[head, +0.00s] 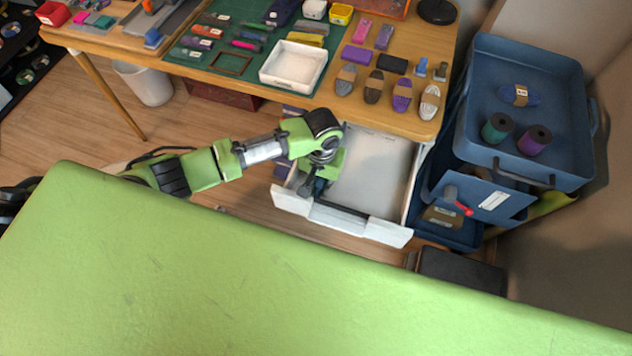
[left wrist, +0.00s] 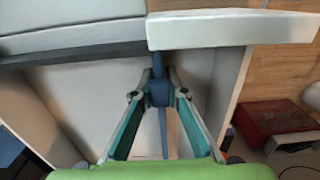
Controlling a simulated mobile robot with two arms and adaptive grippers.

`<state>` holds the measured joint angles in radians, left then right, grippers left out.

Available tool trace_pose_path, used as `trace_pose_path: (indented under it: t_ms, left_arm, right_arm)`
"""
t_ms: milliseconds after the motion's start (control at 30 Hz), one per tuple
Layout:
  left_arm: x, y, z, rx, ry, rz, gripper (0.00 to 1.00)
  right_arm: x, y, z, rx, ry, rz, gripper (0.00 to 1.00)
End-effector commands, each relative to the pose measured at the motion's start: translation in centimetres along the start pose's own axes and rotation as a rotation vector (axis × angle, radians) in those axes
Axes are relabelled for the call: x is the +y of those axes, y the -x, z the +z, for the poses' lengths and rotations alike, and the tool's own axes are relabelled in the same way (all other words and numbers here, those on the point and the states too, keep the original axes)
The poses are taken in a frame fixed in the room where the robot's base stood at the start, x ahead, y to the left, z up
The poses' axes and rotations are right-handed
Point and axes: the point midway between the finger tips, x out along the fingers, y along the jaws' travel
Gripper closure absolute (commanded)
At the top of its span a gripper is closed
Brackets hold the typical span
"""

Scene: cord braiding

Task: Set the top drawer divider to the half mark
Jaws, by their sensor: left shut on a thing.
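The open drawer (head: 380,175), pale inside with a white front, sticks out under the wooden desk. My left gripper (head: 314,188) reaches down into its left part, close behind the drawer front. In the left wrist view my left gripper (left wrist: 160,88) is shut on the blue drawer divider (left wrist: 158,98), whose thin edge runs between the two fingers. Pale drawer floor shows on both sides of it, and the drawer front (left wrist: 230,29) lies at the top. In the head view the arm and gripper hide most of the divider. No half mark can be made out. My right gripper is not in view.
The wooden desk (head: 437,122) above the drawer holds a green mat, a white tray (head: 292,64) and several small cord bundles. A blue cart (head: 485,130) with spools stands close to the drawer's right. Open floor (head: 240,195) lies left of the drawer.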

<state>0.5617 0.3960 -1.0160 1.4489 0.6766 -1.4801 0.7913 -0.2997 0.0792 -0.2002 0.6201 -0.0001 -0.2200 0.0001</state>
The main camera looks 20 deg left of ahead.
Motion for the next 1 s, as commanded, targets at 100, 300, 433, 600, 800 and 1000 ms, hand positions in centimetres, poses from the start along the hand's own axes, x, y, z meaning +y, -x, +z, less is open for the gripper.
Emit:
trace_pose_path:
  t_ms: [100, 300, 433, 600, 800, 1000]
  left_arm:
    - [3.1, 0.4, 0.2, -0.002, -0.002, 0.008, 1.0]
    - [6.5, 0.2, 0.1, -0.002, -0.001, 0.005, 1.0]
    - [7.3, 0.1, 0.1, -0.002, -0.001, 0.003, 1.0]
    - [7.3, 0.0, 0.1, -0.002, -0.001, 0.003, 1.0]
    - [7.3, 0.0, 0.1, -0.002, -0.001, 0.003, 0.68]
    - [7.2, 0.0, 0.1, -0.001, -0.001, 0.002, 0.68]
  right_arm:
    - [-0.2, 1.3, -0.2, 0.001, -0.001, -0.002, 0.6]
    - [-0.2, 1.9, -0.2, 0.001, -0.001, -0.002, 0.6]
    - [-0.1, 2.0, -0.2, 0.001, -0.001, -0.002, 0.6]
    - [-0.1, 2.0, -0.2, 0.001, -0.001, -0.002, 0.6]
    - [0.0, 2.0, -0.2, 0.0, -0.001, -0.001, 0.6]
    - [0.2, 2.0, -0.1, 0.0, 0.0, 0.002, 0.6]
